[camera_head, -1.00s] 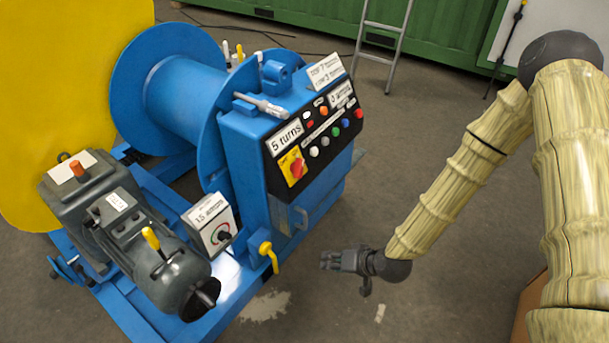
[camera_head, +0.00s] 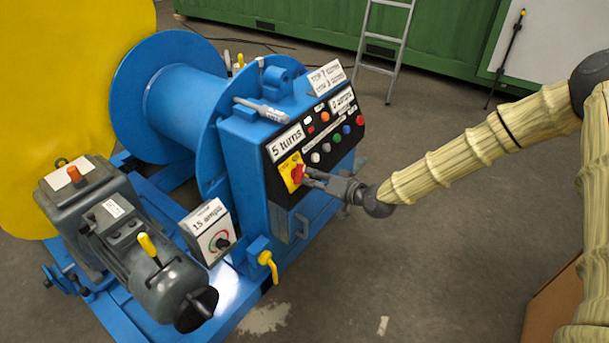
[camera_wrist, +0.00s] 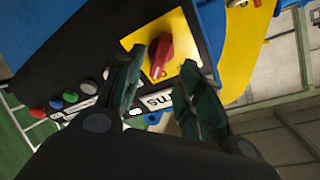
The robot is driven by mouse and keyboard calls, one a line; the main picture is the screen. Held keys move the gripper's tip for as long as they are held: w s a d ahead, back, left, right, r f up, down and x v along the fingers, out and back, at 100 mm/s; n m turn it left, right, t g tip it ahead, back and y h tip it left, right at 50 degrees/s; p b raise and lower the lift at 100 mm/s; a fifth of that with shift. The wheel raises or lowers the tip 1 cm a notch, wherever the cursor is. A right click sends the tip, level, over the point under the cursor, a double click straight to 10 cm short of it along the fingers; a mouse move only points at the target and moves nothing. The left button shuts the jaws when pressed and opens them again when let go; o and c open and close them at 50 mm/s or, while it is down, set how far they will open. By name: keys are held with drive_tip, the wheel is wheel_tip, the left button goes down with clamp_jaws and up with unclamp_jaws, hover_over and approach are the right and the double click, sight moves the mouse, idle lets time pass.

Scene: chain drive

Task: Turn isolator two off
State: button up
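A red rotary knob (camera_head: 297,174) sits on a yellow plate (camera_head: 287,164) at the lower left of the black control panel (camera_head: 340,132). I cannot read a label that says which isolator it is. My gripper (camera_head: 308,178) is open in front of this knob, its fingertips close to it. In the wrist view the red knob (camera_wrist: 161,57) shows between the two spread fingertips, on the yellow plate (camera_wrist: 186,38). I cannot tell whether either finger touches it.
Coloured buttons (camera_head: 337,138) lie right of the knob. A "5 turns" sign (camera_head: 286,142) is just above it. A dial box (camera_head: 209,232) and a yellow-handled valve (camera_head: 268,264) are below. Open floor (camera_head: 430,270) lies right of the blue machine.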

sight(303, 174)
drive_tip(key=shift+x, duration=2.6)
clamp_jaws()
